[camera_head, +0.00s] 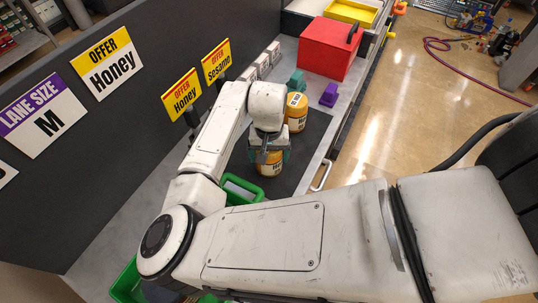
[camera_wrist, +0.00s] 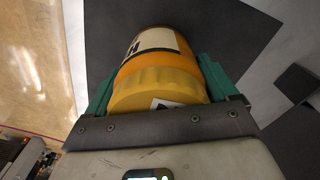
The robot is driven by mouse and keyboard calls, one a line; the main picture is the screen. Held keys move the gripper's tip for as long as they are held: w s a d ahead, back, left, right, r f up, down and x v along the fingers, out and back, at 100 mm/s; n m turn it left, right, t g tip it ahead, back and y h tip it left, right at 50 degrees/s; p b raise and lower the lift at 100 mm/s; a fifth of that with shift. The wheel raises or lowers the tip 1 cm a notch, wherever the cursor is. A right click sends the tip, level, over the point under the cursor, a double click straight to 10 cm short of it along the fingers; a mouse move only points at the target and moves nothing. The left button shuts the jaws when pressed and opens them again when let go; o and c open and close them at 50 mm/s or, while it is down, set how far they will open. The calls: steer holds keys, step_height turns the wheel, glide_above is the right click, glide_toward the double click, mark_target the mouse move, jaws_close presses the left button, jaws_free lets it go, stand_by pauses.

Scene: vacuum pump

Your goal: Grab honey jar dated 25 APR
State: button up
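A honey jar (camera_head: 268,168) with an orange-yellow body and pale label is below my gripper (camera_head: 270,153) in the head view. In the wrist view, the jar's ribbed yellow lid (camera_wrist: 158,88) and part of its label show between my two green fingers (camera_wrist: 160,85). The fingers lie close along both sides, with no clear gap; I cannot tell whether they grip it. A small white date tag on the lid is partly hidden by my gripper body, and its date is unreadable. A second yellow jar (camera_head: 296,112) stands just behind; its lid label is too small to read.
A dark mat (camera_head: 312,138) covers part of the grey counter. A purple block (camera_head: 330,95), teal object (camera_head: 297,80) and red box (camera_head: 330,48) are farther back. A green bin (camera_head: 242,190) is nearer. A dark wall (camera_head: 150,120) with offer signs borders the left.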

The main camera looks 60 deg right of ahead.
steer(key=c, duration=0.7)
steer(key=shift+c, duration=0.2)
